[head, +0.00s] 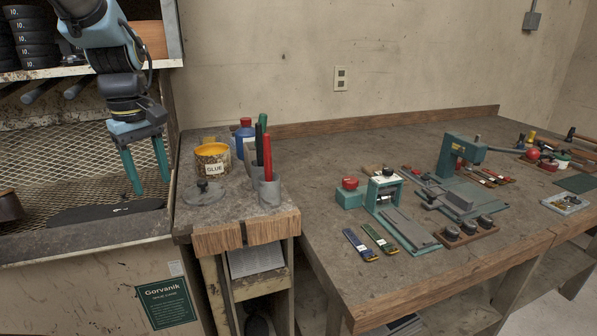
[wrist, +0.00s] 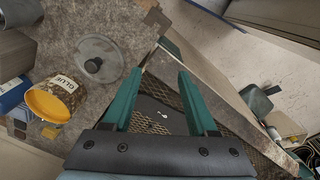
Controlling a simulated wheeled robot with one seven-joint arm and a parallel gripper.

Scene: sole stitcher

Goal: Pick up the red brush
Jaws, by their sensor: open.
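The red brush (head: 267,158) stands upright in a grey holder (head: 269,192) on the small side bench, with only its red handle showing. Its lower end is hidden inside the holder. A green-handled item (head: 259,143) stands beside it. My gripper (head: 152,187) hangs left of the small bench, pointing down, over the dark mesh shelf area. It is open and empty, well apart from the brush. In the wrist view, my gripper (wrist: 161,72) shows bare space between its teal fingers. I cannot make out the brush there.
An open yellow glue pot (head: 212,160) and its lid (head: 203,190) sit between my gripper and the holder. A blue bottle with a red cap (head: 245,135) stands behind. The large workbench (head: 330,235) on the right carries a teal press and tools.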

